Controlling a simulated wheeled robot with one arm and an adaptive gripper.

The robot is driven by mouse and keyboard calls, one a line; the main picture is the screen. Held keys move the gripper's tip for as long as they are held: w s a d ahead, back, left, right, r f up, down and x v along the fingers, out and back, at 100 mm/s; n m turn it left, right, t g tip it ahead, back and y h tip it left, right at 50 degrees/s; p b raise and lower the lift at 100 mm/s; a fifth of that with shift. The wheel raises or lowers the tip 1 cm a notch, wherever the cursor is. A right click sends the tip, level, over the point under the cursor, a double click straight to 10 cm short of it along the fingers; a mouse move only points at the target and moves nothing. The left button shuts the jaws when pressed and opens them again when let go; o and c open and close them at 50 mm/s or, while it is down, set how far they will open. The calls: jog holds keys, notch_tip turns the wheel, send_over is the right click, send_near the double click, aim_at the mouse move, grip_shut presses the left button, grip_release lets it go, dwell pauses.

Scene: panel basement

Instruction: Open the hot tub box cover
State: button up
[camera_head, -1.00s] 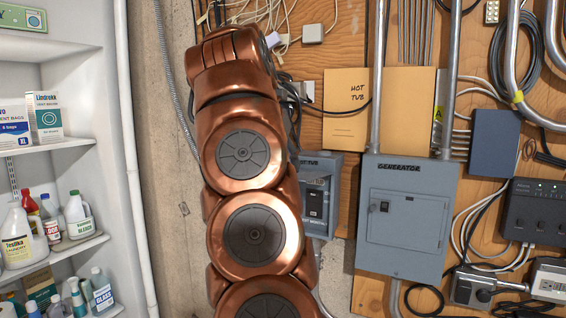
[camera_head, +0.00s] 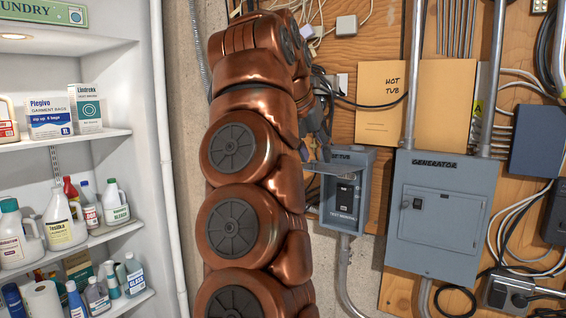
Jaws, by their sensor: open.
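The hot tub box (camera_head: 368,195) is a small grey metal box on the wall, right of my arm. Its top label is partly hidden and ends in "TUB". A dark breaker panel (camera_head: 344,197) shows in its recessed front. My gripper (camera_head: 318,142) is open, mostly behind my copper arm, with dark fingers at the box's upper left corner. I cannot tell whether they touch it.
A larger grey generator box (camera_head: 440,215) stands close on the right, with conduits above it. A yellow sheet marked "HOT TUB" (camera_head: 380,103) hangs above. Loose cables (camera_head: 345,97) run near my gripper. White shelves with bottles (camera_head: 90,235) fill the left.

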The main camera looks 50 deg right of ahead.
jog(key=shift+a+r, duration=0.15)
jog(key=shift+a, duration=0.1)
jog(key=shift+a, duration=0.15)
jog(key=shift+a+r, duration=0.1)
jog(key=shift+a, duration=0.6)
jog(key=shift+s+a, duration=0.1)
jog(key=shift+a, duration=0.2)
jog(key=shift+a+f, duration=0.1)
jog(key=shift+f, duration=0.15)
jog(key=s+a, duration=0.1)
jog(key=a, duration=0.8)
jog(key=shift+s, duration=0.1)
